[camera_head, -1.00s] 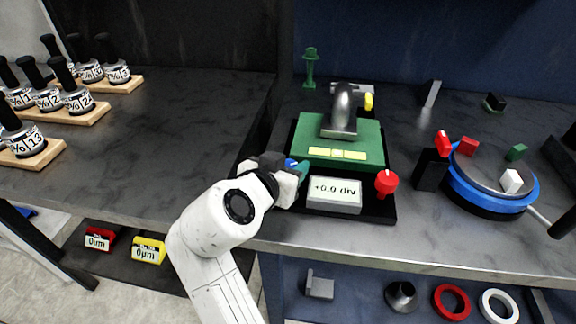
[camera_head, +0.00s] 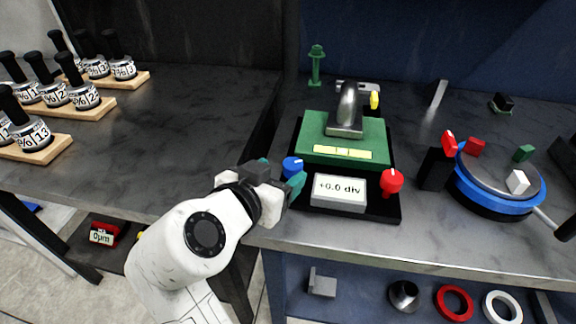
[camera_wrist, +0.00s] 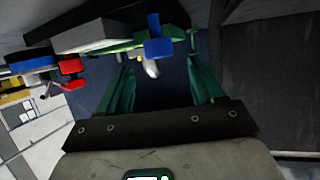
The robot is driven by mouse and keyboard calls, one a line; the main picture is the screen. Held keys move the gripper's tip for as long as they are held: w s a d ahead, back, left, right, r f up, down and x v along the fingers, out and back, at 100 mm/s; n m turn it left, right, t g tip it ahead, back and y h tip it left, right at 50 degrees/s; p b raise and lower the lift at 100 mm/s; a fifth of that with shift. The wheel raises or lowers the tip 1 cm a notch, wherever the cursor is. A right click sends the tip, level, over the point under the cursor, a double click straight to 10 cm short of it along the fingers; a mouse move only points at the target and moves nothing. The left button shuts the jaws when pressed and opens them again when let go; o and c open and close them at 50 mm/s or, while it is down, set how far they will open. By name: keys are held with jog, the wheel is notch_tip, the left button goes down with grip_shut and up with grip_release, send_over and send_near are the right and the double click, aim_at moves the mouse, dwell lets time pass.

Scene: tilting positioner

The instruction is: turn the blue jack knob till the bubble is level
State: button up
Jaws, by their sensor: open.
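The tilting positioner has a green top plate (camera_head: 318,128) with a grey curved piece on it and a yellow-green bubble vial (camera_head: 342,153) at its front; the bubble's place is too small to tell. The display (camera_head: 339,190) in front reads about +0.0 div. The blue jack knob (camera_head: 292,166) is at the plate's front left, and the red knob (camera_head: 391,181) at its front right. My gripper (camera_head: 281,173) is open just left of the blue knob, apart from it. In the wrist view the blue knob (camera_wrist: 158,46) shows beyond the green fingers (camera_wrist: 160,85), with nothing between them.
A blue round turntable (camera_head: 497,193) with small blocks stands at the right, beside a black block with a red top (camera_head: 437,165). A green post (camera_head: 316,66) stands behind the positioner. Several black-handled weights on wooden stands (camera_head: 34,138) are at the left.

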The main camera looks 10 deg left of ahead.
jog(key=shift+v, duration=2.05)
